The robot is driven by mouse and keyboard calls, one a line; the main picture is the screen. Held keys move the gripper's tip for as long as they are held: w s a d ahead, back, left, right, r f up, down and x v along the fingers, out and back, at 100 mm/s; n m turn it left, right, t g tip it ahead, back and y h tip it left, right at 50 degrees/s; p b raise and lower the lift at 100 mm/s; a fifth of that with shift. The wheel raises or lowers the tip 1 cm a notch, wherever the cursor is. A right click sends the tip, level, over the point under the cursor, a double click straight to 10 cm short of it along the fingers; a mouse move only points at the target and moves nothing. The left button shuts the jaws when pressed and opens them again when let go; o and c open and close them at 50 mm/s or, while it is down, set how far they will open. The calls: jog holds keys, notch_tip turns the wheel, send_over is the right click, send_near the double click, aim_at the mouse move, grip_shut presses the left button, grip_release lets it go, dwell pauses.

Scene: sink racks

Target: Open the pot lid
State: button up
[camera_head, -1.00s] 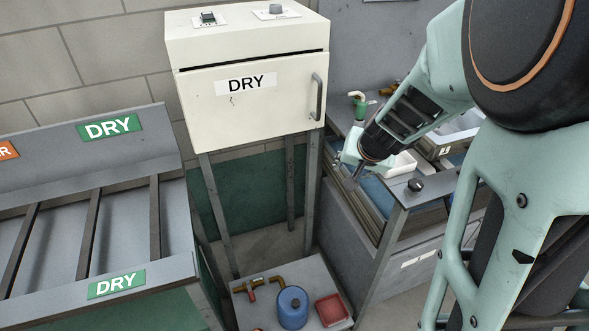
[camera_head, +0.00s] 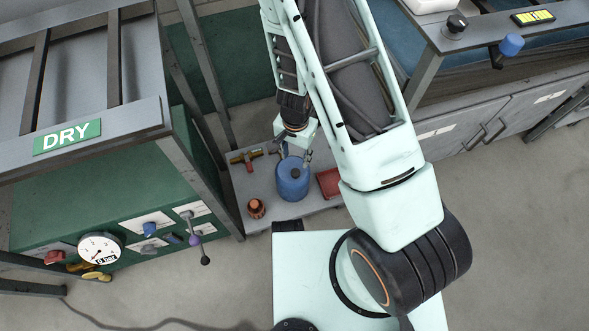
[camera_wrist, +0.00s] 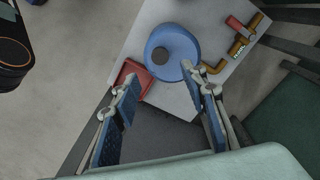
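A round blue pot (camera_head: 293,180) stands on a low grey shelf. In the wrist view the blue pot (camera_wrist: 176,40) shows from above, with a dark round knob (camera_wrist: 160,56) on its top. The seam between lid and body cannot be made out. My gripper (camera_head: 296,153) is above the pot, pointing down. In the wrist view my gripper (camera_wrist: 160,77) has its two blue-padded fingers wide apart with nothing between the pads. The pot lies beyond the fingertips, apart from them as far as I can tell.
The shelf (camera_head: 235,188) also bears a red tray (camera_head: 330,183) right of the pot, a brass pipe fitting (camera_head: 246,157) and an orange-brown piece (camera_head: 256,208) to its left. A DRY rack (camera_head: 130,120) stands left and a sink counter (camera_head: 480,40) right.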

aim_at(295, 172)
notch_tip(295, 172, down, 10)
jog(key=b, duration=0.3)
jog(key=shift+b, duration=0.4)
jog(key=shift+c, duration=0.4)
grip_shut()
